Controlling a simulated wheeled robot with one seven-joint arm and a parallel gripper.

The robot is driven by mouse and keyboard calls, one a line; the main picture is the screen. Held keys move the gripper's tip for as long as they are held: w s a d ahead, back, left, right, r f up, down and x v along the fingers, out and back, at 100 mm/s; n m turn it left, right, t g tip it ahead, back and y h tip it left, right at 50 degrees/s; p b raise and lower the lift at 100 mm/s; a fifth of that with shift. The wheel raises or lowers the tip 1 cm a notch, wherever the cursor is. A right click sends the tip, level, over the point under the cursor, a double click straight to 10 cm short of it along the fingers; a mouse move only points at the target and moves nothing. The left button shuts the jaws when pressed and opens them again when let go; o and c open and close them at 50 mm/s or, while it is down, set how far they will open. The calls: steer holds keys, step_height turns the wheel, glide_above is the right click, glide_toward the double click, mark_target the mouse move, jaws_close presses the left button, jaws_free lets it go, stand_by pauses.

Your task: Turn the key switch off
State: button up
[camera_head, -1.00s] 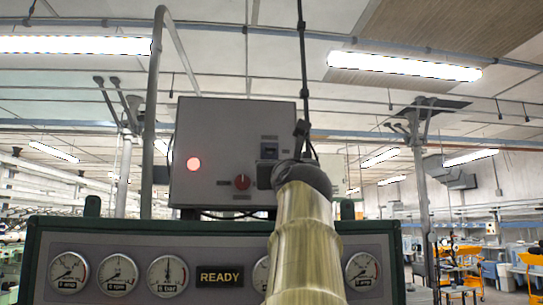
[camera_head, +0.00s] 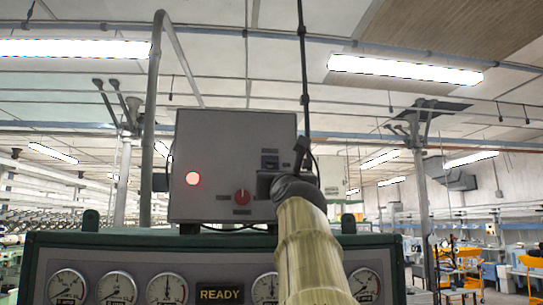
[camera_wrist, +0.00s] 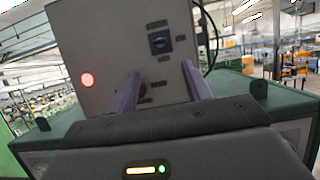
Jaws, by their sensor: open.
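A grey control box (camera_head: 215,140) stands on top of the green machine. Its front has a glowing red lamp (camera_head: 192,178), a red rotary knob (camera_head: 242,196) with small labels around it, and a dark blue square switch (camera_head: 269,162) with labels above and below. I cannot tell for sure which of the two is the key switch. In the wrist view the dark switch (camera_wrist: 160,41) shows clear above my open gripper (camera_wrist: 160,72). The red knob (camera_wrist: 143,88) is between the purple fingers, close to the left one and partly hidden. Contact cannot be told.
The green machine panel (camera_head: 130,248) below carries several round gauges and a READY sign (camera_head: 220,293). A grey pipe (camera_head: 149,120) rises left of the box. A dark cable hangs near my wrist. Orange chairs and workbenches are far right.

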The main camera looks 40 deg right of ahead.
mark_target(272, 163)
steer(key=p+x, duration=0.3)
steer(key=p, duration=0.1)
steer(key=p+x, duration=0.3)
steer(key=p, duration=0.2)
steer(key=p+x, duration=0.4)
steer(key=p, duration=0.1)
steer(key=shift+a+r, duration=0.1)
steer(key=shift+r, duration=0.3)
steer(key=p+x, duration=0.2)
steer(key=p, duration=0.1)
steer(key=shift+w, duration=0.25)
steer(key=shift+w+d+p, duration=0.4)
steer(key=shift+p, duration=0.05)
steer(key=shift+c, duration=0.4)
steer(key=c, duration=0.9)
